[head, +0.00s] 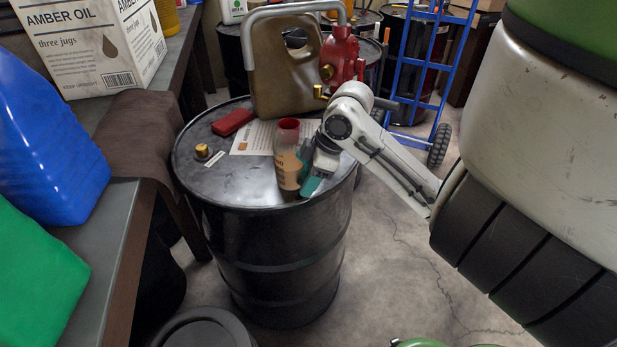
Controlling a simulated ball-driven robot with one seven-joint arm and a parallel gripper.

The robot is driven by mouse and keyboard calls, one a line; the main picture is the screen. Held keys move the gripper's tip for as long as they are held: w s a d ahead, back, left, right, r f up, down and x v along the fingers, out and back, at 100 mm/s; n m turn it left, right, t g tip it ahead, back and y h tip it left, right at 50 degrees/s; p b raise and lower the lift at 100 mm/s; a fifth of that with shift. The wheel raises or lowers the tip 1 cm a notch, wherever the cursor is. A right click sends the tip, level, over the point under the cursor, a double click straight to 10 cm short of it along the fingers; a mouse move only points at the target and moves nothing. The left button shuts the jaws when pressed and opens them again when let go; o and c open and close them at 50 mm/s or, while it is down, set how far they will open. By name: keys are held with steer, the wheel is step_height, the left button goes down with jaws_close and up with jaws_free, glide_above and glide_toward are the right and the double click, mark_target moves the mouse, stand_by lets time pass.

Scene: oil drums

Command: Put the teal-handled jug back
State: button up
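The teal-handled jug (288,167) is upright at the front of the black drum's top (225,172). It is a small clear jug with a red rim and amber contents. Its teal handle shows low on its right side. My gripper (308,178) is at that handle, reaching in from the right. The fingers are small and partly hidden by the jug and the wrist, so I cannot tell whether they are closed on the handle. I also cannot tell whether the jug's base touches the drum.
A large amber container (283,75), red pump (342,58), red block (233,122), paper sheet (252,139) and brass bung (202,151) crowd the drum top. A bench (100,215) with blue (45,145) and green (35,275) jugs stands left. A blue hand truck (420,75) stands behind.

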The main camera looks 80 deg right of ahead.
steer(key=shift+r, duration=0.15)
steer(key=a+v, duration=0.1)
steer(key=v, duration=1.1)
steer(key=w+a+t, duration=0.2)
steer(key=w, duration=0.6)
steer(key=w+a+t, duration=0.1)
steer(key=w+a, duration=0.2)
steer(key=w, duration=0.5)
steer(key=w+a+f+m+y, duration=0.2)
steer(key=w+a+f, duration=0.55)
steer(key=a, duration=0.35)
steer(key=s+a+f+m+g, duration=0.1)
steer(key=s+a+f+g, duration=0.1)
steer(key=s+a+f, duration=0.35)
steer(key=s+a+f+g, duration=0.1)
steer(key=s+a+f, duration=0.1)
steer(key=a+f, duration=0.5)
steer(key=s+d+f+g+h, duration=0.1)
steer(key=s+f, duration=0.2)
steer(key=s, duration=0.2)
steer(key=s+d+f+g+h, duration=0.1)
steer(key=s+f+g, duration=0.1)
steer(key=s+f, duration=0.2)
steer(key=s, duration=0.2)
steer(key=shift+s+g+h, duration=0.3)
steer(key=shift+h, duration=0.1)
